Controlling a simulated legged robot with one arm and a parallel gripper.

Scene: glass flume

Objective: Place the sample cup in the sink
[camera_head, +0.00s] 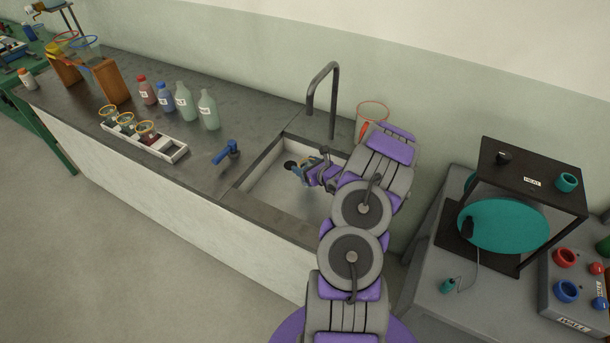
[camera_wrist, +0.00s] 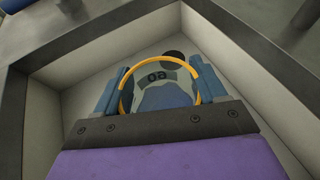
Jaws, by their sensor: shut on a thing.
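The sample cup (camera_wrist: 160,92) is clear with a yellow-orange rim and a dark label that seems to read "06" or "90". My gripper (camera_wrist: 160,88) is shut on it, one blue finger on each side, in the wrist view. In the head view my gripper (camera_head: 304,172) reaches over the sink (camera_head: 262,193). The white sink basin also surrounds the cup in the wrist view (camera_wrist: 75,95). I cannot tell whether the cup touches the basin floor. In the head view the cup is mostly hidden by my gripper.
A dark faucet (camera_head: 334,90) arches behind the sink, and a blue valve handle (camera_head: 227,152) stands left of it. A white rack (camera_head: 172,152) holds several similar cups. Several bottles (camera_head: 208,110) stand behind the rack. A red-rimmed clear vessel (camera_head: 371,107) stands right of the faucet.

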